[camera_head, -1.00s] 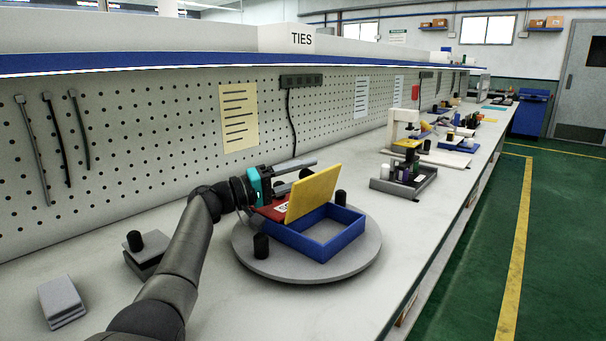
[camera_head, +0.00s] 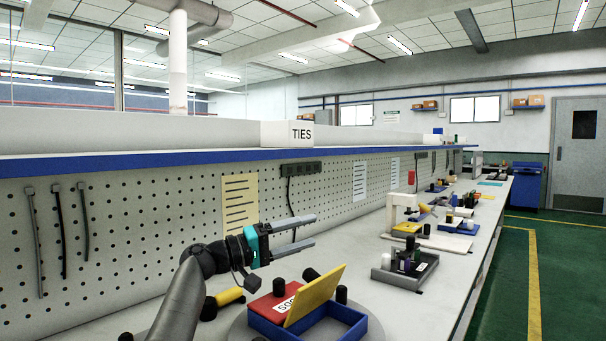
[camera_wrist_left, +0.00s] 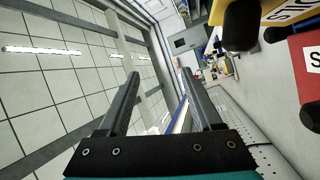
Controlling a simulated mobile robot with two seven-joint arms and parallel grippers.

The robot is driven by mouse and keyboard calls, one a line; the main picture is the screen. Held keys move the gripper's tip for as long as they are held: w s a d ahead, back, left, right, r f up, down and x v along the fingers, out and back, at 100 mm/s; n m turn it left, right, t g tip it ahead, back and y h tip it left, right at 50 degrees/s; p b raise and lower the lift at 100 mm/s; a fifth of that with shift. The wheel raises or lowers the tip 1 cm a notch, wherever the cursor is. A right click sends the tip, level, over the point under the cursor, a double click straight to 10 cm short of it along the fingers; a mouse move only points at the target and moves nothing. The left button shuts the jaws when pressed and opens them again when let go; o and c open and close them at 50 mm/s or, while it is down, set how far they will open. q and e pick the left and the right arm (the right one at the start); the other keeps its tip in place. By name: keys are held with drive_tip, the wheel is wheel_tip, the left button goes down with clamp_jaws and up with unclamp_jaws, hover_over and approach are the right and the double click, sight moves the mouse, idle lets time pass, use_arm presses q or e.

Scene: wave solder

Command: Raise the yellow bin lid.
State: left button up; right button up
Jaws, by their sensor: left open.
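The yellow bin lid (camera_head: 316,292) stands tilted up at the back of the open blue bin (camera_head: 352,325) in the head view. A red lid (camera_head: 270,304) with a white label lies beside it. My left gripper (camera_head: 314,230) is open and empty, above and behind the lids, its fingers pointing right and apart from them. In the left wrist view its fingers (camera_wrist_left: 159,73) have nothing between them. The yellow lid (camera_wrist_left: 283,12) and red lid (camera_wrist_left: 301,62) show at that view's right edge. My right gripper is not in view.
The bins sit on a grey round turntable (camera_head: 238,332) with black knobs (camera_head: 310,275). A yellow-and-black item (camera_head: 229,296) lies to the left. The pegboard wall (camera_head: 130,240) stands close behind my gripper. A tray of bottles (camera_head: 405,270) is farther right.

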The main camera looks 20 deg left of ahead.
use_arm(q)
wheel_tip(320, 180, up, 12)
drive_tip(key=p, duration=0.3)
drive_tip(key=shift+f, duration=0.25)
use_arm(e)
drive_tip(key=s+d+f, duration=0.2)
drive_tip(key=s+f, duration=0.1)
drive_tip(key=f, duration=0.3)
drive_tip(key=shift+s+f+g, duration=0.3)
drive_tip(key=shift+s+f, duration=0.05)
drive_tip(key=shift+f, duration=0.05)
